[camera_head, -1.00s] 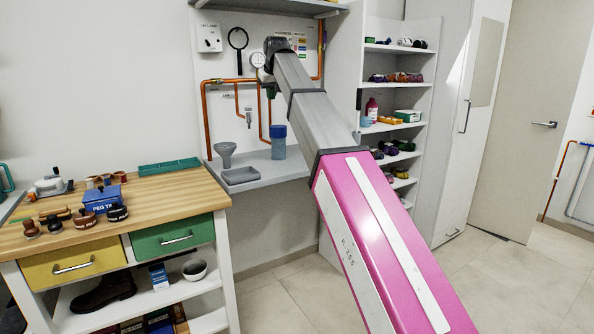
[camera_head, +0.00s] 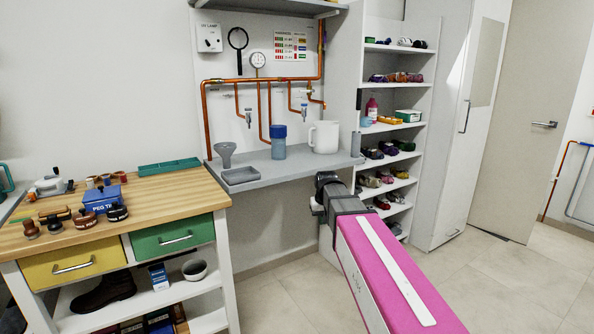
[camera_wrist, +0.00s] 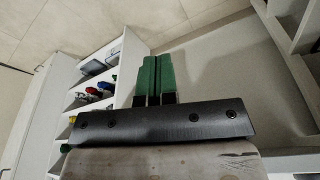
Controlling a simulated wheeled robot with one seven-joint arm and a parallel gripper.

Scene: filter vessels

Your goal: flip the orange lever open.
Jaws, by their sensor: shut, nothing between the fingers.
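I cannot make out an orange lever for certain. Copper-orange pipes (camera_head: 262,80) run along the wall panel, with one tap (camera_head: 248,117) on the left and another tap (camera_head: 304,109) on the right. Their handles are too small to read. My gripper (camera_wrist: 156,60) shows in the wrist view with its two green fingers side by side, shut and empty. In the head view my arm's end is low, in front of and below the grey shelf's right end; the fingers cannot be made out there.
A wooden workbench (camera_head: 170,195) stands left. A shelving unit (camera_head: 434,110) stands right.

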